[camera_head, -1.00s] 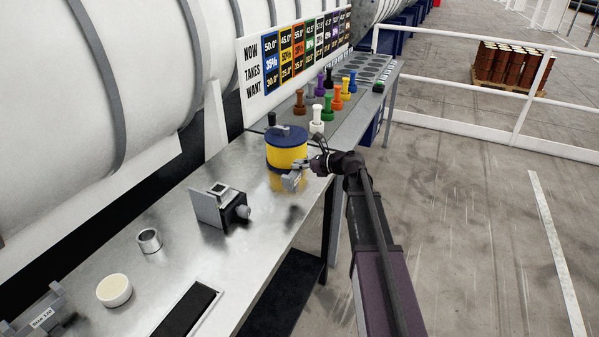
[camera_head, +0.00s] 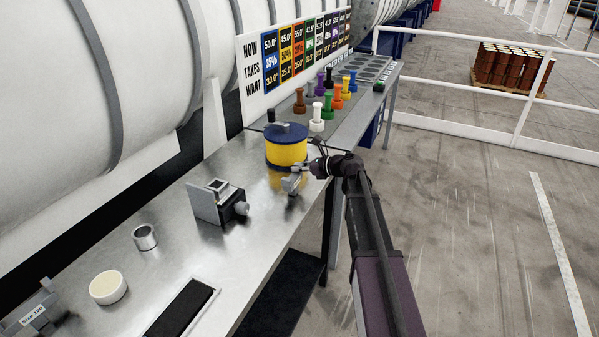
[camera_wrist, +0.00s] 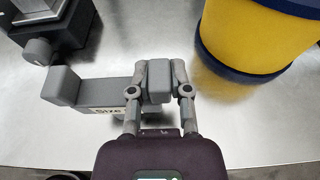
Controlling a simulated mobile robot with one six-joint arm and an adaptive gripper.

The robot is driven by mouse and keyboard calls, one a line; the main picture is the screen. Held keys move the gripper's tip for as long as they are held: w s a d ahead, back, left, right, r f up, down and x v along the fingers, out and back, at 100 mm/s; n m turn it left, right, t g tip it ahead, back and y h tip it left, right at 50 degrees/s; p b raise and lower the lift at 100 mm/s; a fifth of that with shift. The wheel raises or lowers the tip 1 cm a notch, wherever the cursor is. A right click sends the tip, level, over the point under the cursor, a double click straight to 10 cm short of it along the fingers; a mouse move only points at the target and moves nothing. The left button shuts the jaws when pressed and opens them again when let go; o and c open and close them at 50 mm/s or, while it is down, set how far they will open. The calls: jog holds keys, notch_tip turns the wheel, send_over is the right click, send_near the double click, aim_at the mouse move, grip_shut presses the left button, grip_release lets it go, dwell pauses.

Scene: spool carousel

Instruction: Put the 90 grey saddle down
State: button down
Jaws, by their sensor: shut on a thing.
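My gripper (camera_wrist: 158,72) is shut on the upright end of a grey saddle (camera_wrist: 98,92). The saddle has a label starting "Size"; its number is hidden by a finger. In the head view my gripper (camera_head: 303,172) holds the saddle (camera_head: 291,185) close above or on the metal bench (camera_head: 245,262), just in front of the yellow and blue drum (camera_head: 287,150). I cannot tell whether the saddle touches the bench. Another grey saddle (camera_head: 38,312), its label apparently reading "Size 120", is at the lower left.
A grey block device with a knob (camera_head: 218,202) stands left of the held saddle. A metal ring (camera_head: 145,237), a cream-topped round piece (camera_head: 108,287) and a black recessed pad (camera_head: 182,307) are nearer. Several coloured spools (camera_head: 338,98) stand behind the drum.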

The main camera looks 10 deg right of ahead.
jog(key=shift+f, duration=0.25)
jog(key=c, duration=0.6)
grip_release()
jog(key=shift+r, duration=0.1)
jog(key=shift+r, duration=0.15)
jog(key=shift+s+d+r, duration=0.1)
jog(key=shift+s+d, duration=0.05)
jog(key=shift+d, duration=0.05)
jog(key=p+v, duration=0.3)
jog(key=v, duration=0.8)
jog(key=shift+s+d+p, duration=0.15)
jog(key=shift+p, duration=0.2)
